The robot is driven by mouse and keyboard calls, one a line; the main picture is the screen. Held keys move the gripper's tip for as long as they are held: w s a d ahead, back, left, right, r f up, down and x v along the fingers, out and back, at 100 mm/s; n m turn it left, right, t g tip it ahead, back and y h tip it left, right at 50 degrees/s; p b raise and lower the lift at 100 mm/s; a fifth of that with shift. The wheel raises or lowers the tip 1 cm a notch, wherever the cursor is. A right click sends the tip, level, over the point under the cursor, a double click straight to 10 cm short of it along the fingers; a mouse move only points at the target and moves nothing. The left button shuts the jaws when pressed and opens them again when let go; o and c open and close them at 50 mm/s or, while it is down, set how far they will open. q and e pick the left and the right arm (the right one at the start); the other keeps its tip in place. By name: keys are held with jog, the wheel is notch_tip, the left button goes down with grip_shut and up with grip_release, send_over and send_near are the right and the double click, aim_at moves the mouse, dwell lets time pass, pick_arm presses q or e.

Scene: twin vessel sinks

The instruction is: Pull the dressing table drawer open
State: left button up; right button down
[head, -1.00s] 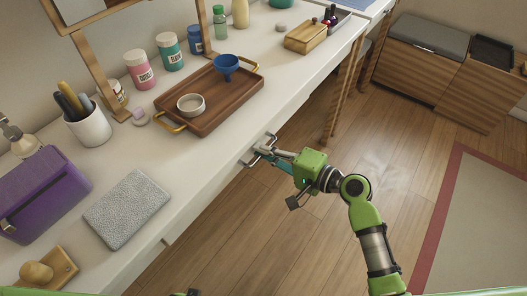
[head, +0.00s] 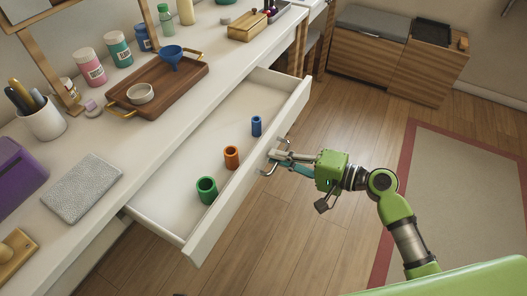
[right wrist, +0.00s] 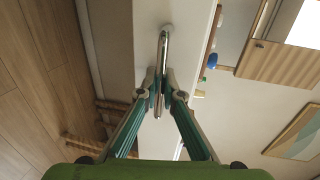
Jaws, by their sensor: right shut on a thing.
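The white dressing table drawer (head: 195,245) stands pulled out from under the table top (head: 80,215) in the head view. Inside it stand a green cylinder (head: 207,190), an orange one (head: 231,158) and a blue one (head: 256,126). My right gripper (head: 277,156) is shut on the drawer's metal handle (head: 268,170) at the front panel. In the right wrist view the fingers (right wrist: 160,90) close on both sides of the handle bar (right wrist: 163,50). My left gripper is not in view.
On the table top are a wooden tray (head: 185,91) with a blue funnel (head: 171,57) and white bowl (head: 140,94), a grey textured pad (head: 82,188) and a purple case (head: 18,178). Wooden floor (head: 335,125) lies clear in front; a rug (head: 455,190) is at right.

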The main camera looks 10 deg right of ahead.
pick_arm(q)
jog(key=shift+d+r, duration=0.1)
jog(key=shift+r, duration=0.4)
pick_arm(e)
jog(key=v, duration=0.3)
jog(key=shift+s+f, duration=0.1)
jog(key=shift+f, duration=0.25)
jog(key=c, duration=2.5)
grip_release()
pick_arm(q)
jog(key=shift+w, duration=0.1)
